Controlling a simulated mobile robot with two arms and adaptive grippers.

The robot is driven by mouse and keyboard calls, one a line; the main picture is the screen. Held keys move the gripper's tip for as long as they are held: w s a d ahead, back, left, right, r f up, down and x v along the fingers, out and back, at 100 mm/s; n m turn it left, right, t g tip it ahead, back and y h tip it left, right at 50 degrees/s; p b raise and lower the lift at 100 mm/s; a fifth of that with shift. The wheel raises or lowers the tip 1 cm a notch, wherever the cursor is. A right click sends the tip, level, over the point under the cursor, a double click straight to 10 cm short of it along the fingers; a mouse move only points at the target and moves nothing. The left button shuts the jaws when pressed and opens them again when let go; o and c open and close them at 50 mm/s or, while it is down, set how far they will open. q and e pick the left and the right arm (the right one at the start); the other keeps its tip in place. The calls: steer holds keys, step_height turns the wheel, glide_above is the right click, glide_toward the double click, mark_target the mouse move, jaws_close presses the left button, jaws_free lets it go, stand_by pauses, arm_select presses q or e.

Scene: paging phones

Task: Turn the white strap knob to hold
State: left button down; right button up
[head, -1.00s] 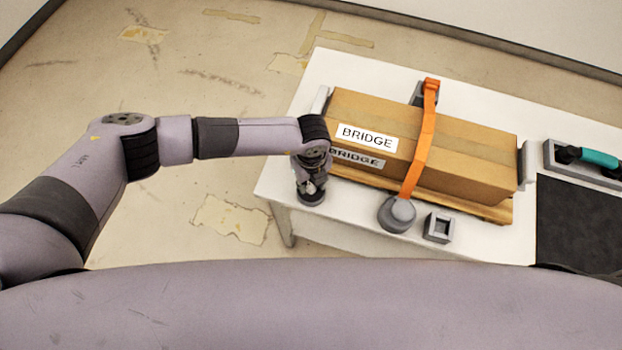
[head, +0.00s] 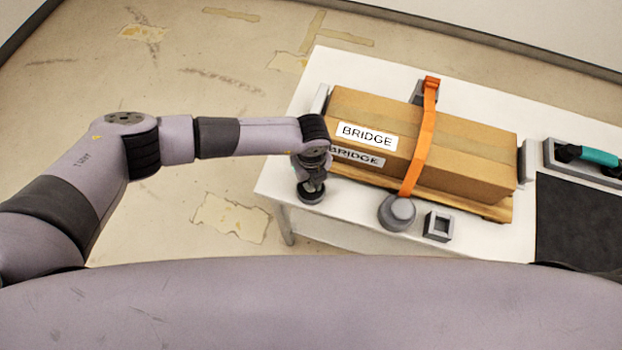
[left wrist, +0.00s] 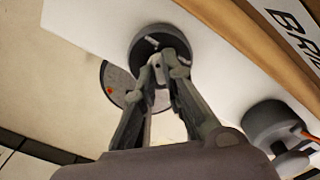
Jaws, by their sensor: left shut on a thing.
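The white strap knob (left wrist: 158,66) shows in the left wrist view between my left fingertips, on a dark round dial (left wrist: 150,42) with pale marks. My left gripper (left wrist: 160,62) is shut on this knob from above; the fingers hide part of it. In the head view my left gripper (head: 314,184) points down at the dial (head: 311,195) at the table's front left corner, beside the box. A grey disc (left wrist: 114,84) with an orange dot lies partly behind the left finger. I cannot read the dial's setting. My right gripper is not in view.
A cardboard box (head: 460,155) labelled BRIDGE lies on the white table (head: 350,65) under an orange strap (head: 425,135). A grey round fitting (head: 398,214) and a square grey block (head: 438,227) stand in front. A teal-handled tool (head: 598,157) is at right.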

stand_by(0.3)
arm_select(q)
steer(key=m+b, duration=0.2)
steer(key=shift+w+f+b, duration=0.1)
steer(key=shift+f+b, duration=0.1)
steer(key=shift+b, duration=0.1)
steer(key=m+b, duration=1.4)
steer(key=b, duration=0.3)
steer(key=shift+b, duration=0.3)
steer(key=shift+r+m+b, duration=0.2)
steer(key=shift+m+b, duration=0.8)
steer(key=shift+b, duration=0.05)
steer(key=c, duration=1.7)
jaws_free()
